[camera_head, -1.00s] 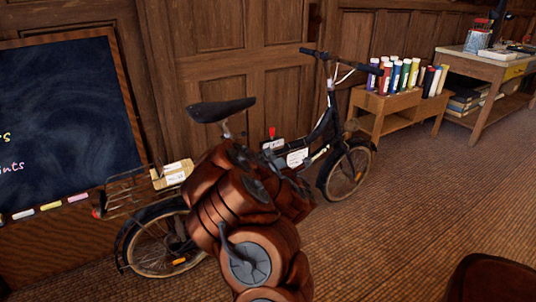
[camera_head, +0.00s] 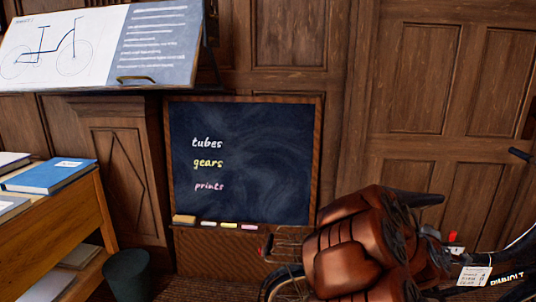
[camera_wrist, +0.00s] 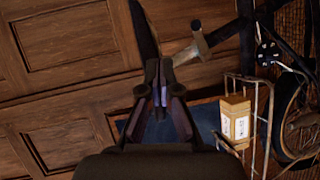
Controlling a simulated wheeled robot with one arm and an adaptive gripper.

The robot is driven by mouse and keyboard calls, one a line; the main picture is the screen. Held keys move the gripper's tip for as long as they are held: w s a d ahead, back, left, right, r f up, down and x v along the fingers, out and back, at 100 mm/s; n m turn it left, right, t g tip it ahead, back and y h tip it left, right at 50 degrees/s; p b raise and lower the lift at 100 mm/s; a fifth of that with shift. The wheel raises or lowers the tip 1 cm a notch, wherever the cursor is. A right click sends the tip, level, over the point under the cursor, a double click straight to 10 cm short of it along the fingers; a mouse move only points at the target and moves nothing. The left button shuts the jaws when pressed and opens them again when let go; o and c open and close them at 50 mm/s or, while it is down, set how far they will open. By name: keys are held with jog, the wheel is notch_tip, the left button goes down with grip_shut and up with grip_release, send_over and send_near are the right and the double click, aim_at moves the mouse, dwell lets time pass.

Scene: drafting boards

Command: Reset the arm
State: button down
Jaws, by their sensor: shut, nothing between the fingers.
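In the wrist view my gripper (camera_wrist: 160,100) points away from the camera with its fingers together and nothing between them. Behind it are wood panels and part of a bicycle, with its wire rear rack (camera_wrist: 262,118) to the right. A cream labelled box (camera_wrist: 235,122) sits at the rack. In the head view my copper-coloured arm is bent at the lower right, in front of the bicycle (camera_head: 420,199). The arm covers much of the bicycle's rear half. The gripper's fingers cannot be made out in that view.
A chalkboard (camera_head: 265,165) reading "tubes", "gears" and "prints" stands against the panelled wall. A drafting board (camera_head: 110,75) with a bicycle drawing is at upper left. A wooden desk (camera_head: 60,235) with a blue book (camera_head: 50,176) is at left, and a dark bin (camera_head: 128,278) stands beside it.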

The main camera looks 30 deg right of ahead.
jog(key=a+r+m+g+y+p, duration=0.2)
jog(key=a+r+y+p, duration=0.15)
jog(key=a, duration=0.75)
jog(key=a+r+m+g+y+p, duration=0.1)
jog(key=a+r+m+y+p, duration=0.3)
jog(key=a, duration=0.7)
jog(key=a+r+g+y+p, duration=0.15)
jog(key=a+p, duration=0.35)
jog(key=a, duration=0.7)
jog(key=s+a+r+g+y+p, duration=0.2)
jog(key=s+a+r+p, duration=0.1)
jog(key=s+a, duration=0.5)
jog(key=s+a+r+g+y+p, duration=0.2)
jog(key=s+a+r, duration=0.3)
jog(key=s+a, duration=0.4)
jog(key=a+g+p, duration=0.1)
jog(key=a, duration=0.2)
jog(key=shift+a+n+p, duration=0.35)
jog(key=shift+n, duration=0.05)
jog(key=shift+d+r, duration=0.1)
